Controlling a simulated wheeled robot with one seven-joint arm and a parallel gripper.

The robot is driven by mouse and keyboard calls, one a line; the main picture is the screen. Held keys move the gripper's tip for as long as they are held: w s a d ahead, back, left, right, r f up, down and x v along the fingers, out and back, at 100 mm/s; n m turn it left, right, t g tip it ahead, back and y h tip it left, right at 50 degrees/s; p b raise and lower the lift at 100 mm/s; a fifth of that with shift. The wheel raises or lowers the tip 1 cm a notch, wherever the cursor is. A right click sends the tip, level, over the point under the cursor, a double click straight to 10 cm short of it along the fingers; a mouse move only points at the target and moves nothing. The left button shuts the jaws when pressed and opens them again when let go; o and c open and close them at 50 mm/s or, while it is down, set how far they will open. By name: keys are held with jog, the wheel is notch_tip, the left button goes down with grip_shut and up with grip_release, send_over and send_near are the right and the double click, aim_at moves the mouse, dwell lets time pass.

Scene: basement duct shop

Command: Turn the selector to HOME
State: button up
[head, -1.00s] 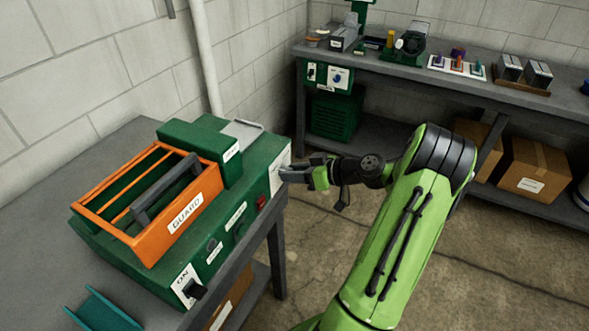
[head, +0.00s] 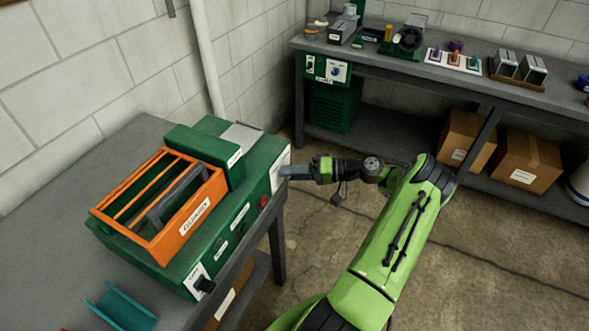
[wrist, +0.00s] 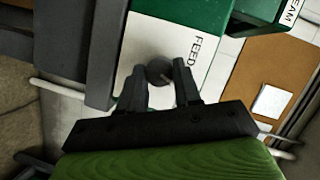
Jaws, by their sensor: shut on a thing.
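The selector is a dark round knob (wrist: 158,72) on a white plate (wrist: 135,55) marked FEED in the wrist view. No HOME mark is readable. In the head view the plate (head: 279,165) is on the right end of the green machine (head: 205,262). My gripper (head: 290,171) reaches it from the right and hides the knob there. In the wrist view my gripper (wrist: 159,82) has one finger on each side of the knob and is shut on it. The knob's pointer direction cannot be made out.
An orange guard (head: 193,220) sits on the green machine. A black ON switch (head: 204,285) and red button (head: 263,202) are on its front. A teal channel piece (head: 122,308) lies on the near bench. A second bench (head: 440,75) stands behind; open floor lies between.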

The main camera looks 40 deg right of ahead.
jog(key=m, duration=0.1)
jog(key=m+y, duration=0.1)
jog(key=m+b, duration=0.1)
jog(key=m, duration=0.1)
jog(key=shift+d+f+t+y, duration=0.1)
jog(key=shift+f+t+y, duration=0.2)
jog(key=shift+t, duration=0.1)
dwell(0.5)
jog(key=o, duration=1)
jog(key=shift+r, duration=0.1)
jog(key=shift+o, duration=0.2)
jog(key=b+v, duration=0.2)
jog(key=v, duration=1.3)
jog(key=shift+s+d+f+b, duration=0.2)
jog(key=shift+s+f+b, duration=0.05)
jog(key=shift+s+b, duration=0.1)
